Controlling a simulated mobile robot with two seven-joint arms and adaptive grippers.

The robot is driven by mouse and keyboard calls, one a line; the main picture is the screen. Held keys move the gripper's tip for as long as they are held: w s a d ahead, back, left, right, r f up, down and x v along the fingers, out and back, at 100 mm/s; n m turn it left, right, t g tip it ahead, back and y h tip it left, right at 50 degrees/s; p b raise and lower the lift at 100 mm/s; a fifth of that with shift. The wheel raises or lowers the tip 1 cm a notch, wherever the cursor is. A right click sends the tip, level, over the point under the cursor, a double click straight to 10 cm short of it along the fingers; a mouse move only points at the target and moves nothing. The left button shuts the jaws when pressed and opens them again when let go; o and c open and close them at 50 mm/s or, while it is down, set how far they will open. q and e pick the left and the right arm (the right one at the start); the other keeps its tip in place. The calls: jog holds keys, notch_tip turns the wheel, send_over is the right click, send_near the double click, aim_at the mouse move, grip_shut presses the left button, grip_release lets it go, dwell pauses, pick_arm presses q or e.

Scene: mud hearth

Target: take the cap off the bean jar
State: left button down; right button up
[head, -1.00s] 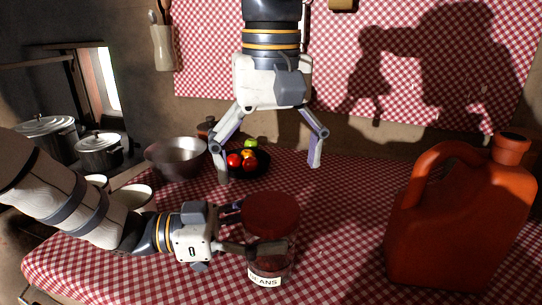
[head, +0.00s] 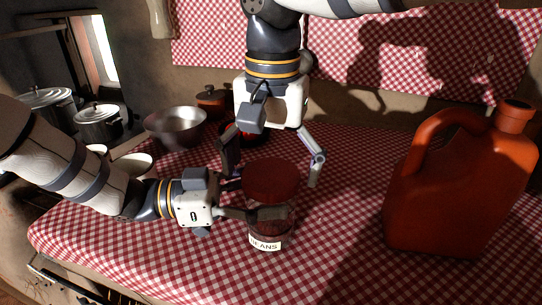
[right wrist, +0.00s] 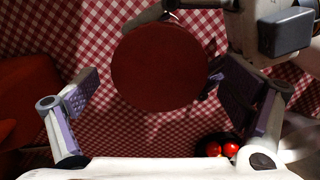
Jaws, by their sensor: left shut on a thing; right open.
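The bean jar (head: 266,243), glass with a label reading "BEANS", stands upright on the checked tablecloth. Its red-brown cap (head: 271,181) sits on top; from above it is a round disc in the right wrist view (right wrist: 160,66). My left gripper (head: 262,212) is shut on the jar's body from the left, just below the cap. My right gripper (head: 270,172) points down from above, open and empty. Its fingers stand apart on either side of the cap, apparently a little behind and above it. In the right wrist view the cap lies beyond the open fingers, not touched by them.
A large red jerrycan (head: 440,205) stands at the right. A metal bowl (head: 175,128), a red-brown pot (head: 212,100) and a dark bowl of fruit (right wrist: 222,146) are behind. Pots (head: 98,122) stand at the far left. The cloth between jar and jerrycan is clear.

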jog(key=shift+c, duration=0.5)
jog(key=c, duration=1.2)
pick_arm(q)
jog(key=shift+r, duration=0.1)
pick_arm(e)
jog(key=n, duration=0.6)
jog(key=shift+n, duration=0.3)
jog(key=n, duration=0.3)
jog(key=shift+n, duration=0.4)
jog(key=n, duration=1.2)
jog(key=shift+r, duration=0.1)
jog(key=shift+r, duration=0.1)
jog(key=shift+r, duration=1)
